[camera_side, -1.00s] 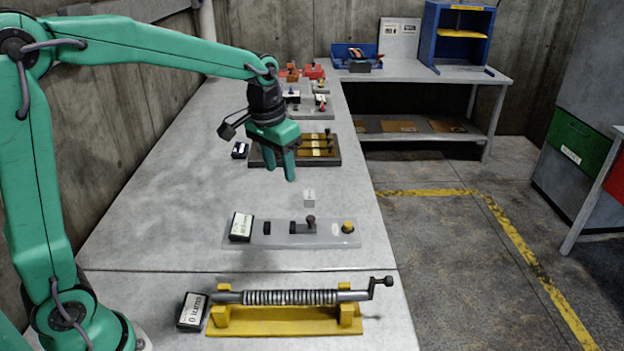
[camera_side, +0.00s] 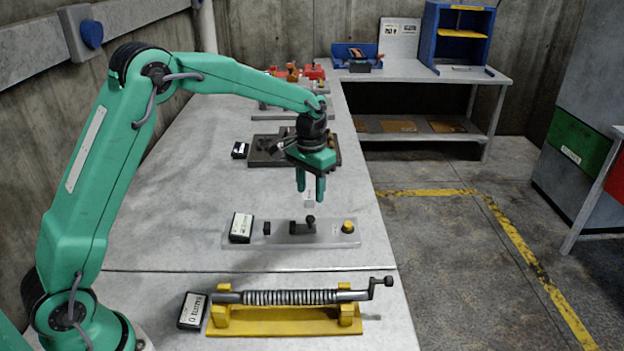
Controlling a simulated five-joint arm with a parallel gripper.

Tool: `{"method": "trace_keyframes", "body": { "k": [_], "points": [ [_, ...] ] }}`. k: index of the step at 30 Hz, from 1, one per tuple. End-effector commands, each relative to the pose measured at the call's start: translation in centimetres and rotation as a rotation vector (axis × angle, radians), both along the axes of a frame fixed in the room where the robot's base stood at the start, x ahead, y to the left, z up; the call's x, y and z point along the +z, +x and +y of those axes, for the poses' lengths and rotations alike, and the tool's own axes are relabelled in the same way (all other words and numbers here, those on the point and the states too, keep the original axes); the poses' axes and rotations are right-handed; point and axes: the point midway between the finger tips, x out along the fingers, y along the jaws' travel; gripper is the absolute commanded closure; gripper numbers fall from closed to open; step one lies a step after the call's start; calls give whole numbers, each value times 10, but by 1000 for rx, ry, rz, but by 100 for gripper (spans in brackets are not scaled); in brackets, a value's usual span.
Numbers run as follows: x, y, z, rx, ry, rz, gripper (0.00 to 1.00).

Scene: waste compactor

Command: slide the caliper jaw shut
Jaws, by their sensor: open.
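The caliper is a flat grey plate (camera_side: 280,241) lying across the bench, with a small display box (camera_side: 241,227) at its left end. A fixed black jaw (camera_side: 267,228) stands near the left of the plate. A black sliding jaw with an upright knob (camera_side: 309,221) stands to its right, with a clear gap between the two. My gripper (camera_side: 310,188) is open, pointing down, behind and above the sliding jaw and not touching it. A small pale block (camera_side: 309,200) shows below and between the fingers, partly hidden by them.
A yellow button (camera_side: 348,227) sits at the plate's right end. In front is a yellow stand (camera_side: 285,322) holding a threaded rod with a crank (camera_side: 381,284). Behind my gripper is a dark fixture (camera_side: 262,150). The bench's right edge lies just past the plate.

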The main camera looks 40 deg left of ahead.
Motion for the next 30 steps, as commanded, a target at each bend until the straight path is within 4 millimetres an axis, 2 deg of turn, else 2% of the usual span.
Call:
{"method": "trace_keyframes", "body": {
  "k": [8, 21, 30],
  "points": [
    [-19, -1, 0, 0, 0, 4, 57],
    [-68, -1, 0, 0, 0, 2, 57],
    [-78, -1, 0, 0, 0, 0, 57]
  ]
}}
